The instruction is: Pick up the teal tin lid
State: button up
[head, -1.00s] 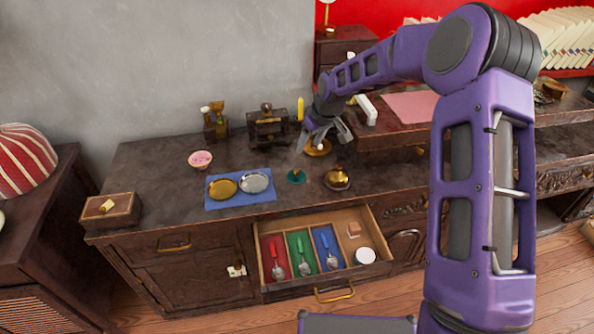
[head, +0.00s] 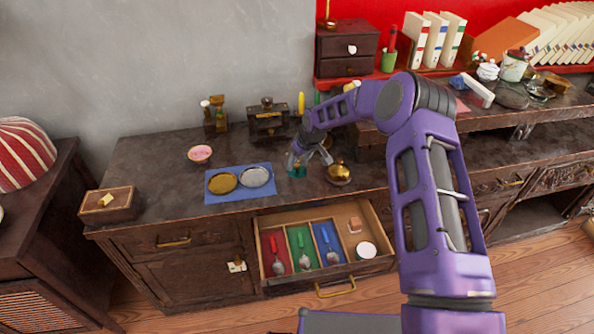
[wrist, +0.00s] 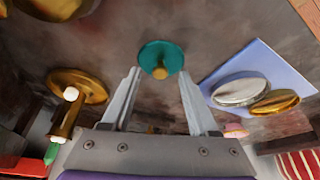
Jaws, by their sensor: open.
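The teal tin lid (wrist: 161,57) lies on the dark counter top, a round disc with a small brass knob in its middle. In the head view the lid (head: 297,171) is partly hidden by my gripper (head: 309,160). In the wrist view my gripper (wrist: 160,76) is open and empty, with its two fingers spread to either side below the lid. The lid shows just past the fingertips, between their lines. I cannot tell how high the fingers are above it.
A brass domed lid (head: 339,173) stands close to the right. A blue mat (head: 240,193) with gold and silver discs lies to the left. A candle holder (wrist: 78,88) is near the gripper. An open drawer (head: 317,285) with spoons juts out below the counter.

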jog(key=shift+w+a+f, duration=0.15)
jog(key=shift+f, duration=0.3)
grip_shut()
jog(key=shift+r, duration=0.1)
